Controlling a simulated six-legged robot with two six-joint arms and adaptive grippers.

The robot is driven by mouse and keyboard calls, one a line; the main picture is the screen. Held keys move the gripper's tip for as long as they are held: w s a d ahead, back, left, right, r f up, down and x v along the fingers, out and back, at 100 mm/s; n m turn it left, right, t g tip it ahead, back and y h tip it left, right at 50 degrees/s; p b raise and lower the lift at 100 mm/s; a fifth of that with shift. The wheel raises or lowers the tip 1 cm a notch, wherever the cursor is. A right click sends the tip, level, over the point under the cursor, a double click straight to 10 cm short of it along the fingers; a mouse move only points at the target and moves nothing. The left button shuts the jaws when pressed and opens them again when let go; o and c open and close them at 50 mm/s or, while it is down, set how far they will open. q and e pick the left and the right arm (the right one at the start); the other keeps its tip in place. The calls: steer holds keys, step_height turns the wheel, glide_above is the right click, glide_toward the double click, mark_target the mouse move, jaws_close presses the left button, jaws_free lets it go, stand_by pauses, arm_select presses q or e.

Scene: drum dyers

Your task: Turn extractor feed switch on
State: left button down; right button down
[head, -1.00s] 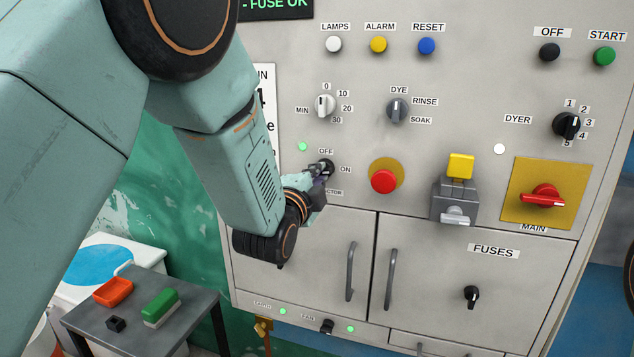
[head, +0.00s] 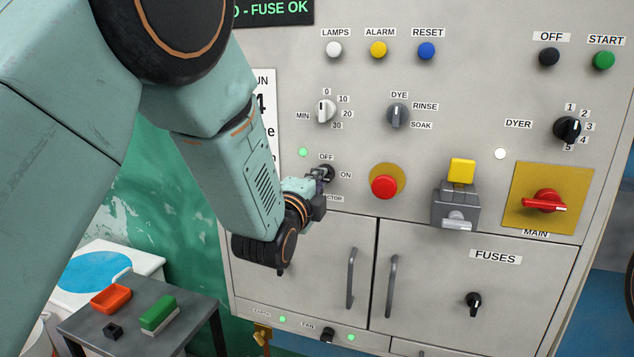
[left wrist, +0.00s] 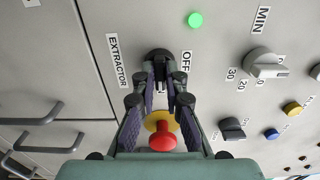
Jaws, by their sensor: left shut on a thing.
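The extractor feed switch (head: 327,172) is a black rotary knob on the grey panel, with an OFF label above it and an ON label to its right. My left gripper (head: 322,176) reaches it from the lower left and partly hides it in the head view. In the left wrist view my left gripper (left wrist: 159,80) has its two fingers on either side of the knob (left wrist: 158,57), shut on its handle. The fingers partly cover the ON label, and the handle's exact angle is hard to tell. My right gripper is not in view.
A lit green lamp (head: 303,152) is above left of the switch. A red push button (head: 383,187) on a yellow disc is to its right. The timer knob (head: 326,111) is above, and cabinet doors with handles (head: 352,275) are below.

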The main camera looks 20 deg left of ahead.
arm_select(q)
steer(key=c, duration=1.7)
jaws_free()
steer(key=shift+s+d+f, duration=0.1)
steer(key=shift+s+f, duration=0.1)
steer(key=shift+f, duration=0.15)
steer(key=shift+c, duration=0.2)
steer(key=o, duration=0.3)
steer(key=shift+s+d+r, duration=0.1)
steer(key=shift+s+r, duration=0.05)
steer(key=shift+r, duration=0.15)
steer(key=shift+o, duration=0.2)
steer(key=shift+w, duration=0.2)
steer(key=s, duration=1.2)
steer(key=shift+a, duration=0.3)
